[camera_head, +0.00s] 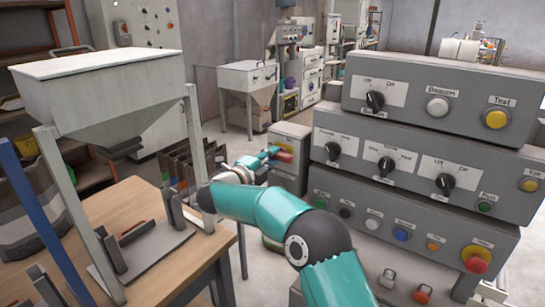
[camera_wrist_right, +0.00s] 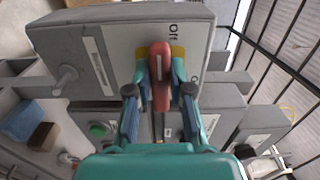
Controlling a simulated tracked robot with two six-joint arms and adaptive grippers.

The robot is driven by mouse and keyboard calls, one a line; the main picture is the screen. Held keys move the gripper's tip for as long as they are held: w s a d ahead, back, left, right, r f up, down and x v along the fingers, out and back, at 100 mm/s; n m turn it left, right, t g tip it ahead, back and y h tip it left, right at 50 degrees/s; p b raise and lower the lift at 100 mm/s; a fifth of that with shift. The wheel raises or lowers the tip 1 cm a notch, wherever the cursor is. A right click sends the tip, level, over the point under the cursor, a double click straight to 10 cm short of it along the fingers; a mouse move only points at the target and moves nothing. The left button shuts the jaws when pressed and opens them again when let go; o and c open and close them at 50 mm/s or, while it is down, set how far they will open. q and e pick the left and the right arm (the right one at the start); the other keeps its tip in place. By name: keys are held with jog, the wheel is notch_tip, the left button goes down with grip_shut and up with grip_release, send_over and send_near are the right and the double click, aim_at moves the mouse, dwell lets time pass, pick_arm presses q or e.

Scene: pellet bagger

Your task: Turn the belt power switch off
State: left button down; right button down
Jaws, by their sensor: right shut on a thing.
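The belt power switch appears to be the red lever handle (camera_wrist_right: 160,92) on a grey box face (camera_wrist_right: 115,50). My right gripper (camera_wrist_right: 161,74) is shut on the lever, one finger on each side. In the head view my right gripper (camera_head: 273,153) is at the small grey box (camera_head: 287,176), with a bit of the red lever (camera_head: 284,157) showing. My left gripper is out of view.
A stepped grey control panel (camera_head: 420,143) with knobs and buttons fills the right, close to my right arm. A hopper (camera_head: 100,90) stands over a wooden table (camera_head: 180,270) on the left. A green button (camera_wrist_right: 98,130) sits below the lever's box in the wrist view.

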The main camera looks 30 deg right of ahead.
jog(key=shift+r, duration=0.15)
jog(key=c, duration=1.1)
grip_release()
jog(key=shift+w, duration=0.1)
jog(key=shift+o, duration=0.3)
jog(key=shift+w+f, duration=0.1)
jog(key=shift+f, duration=0.15)
jog(key=v, duration=1.2)
jog(key=shift+f, duration=0.1)
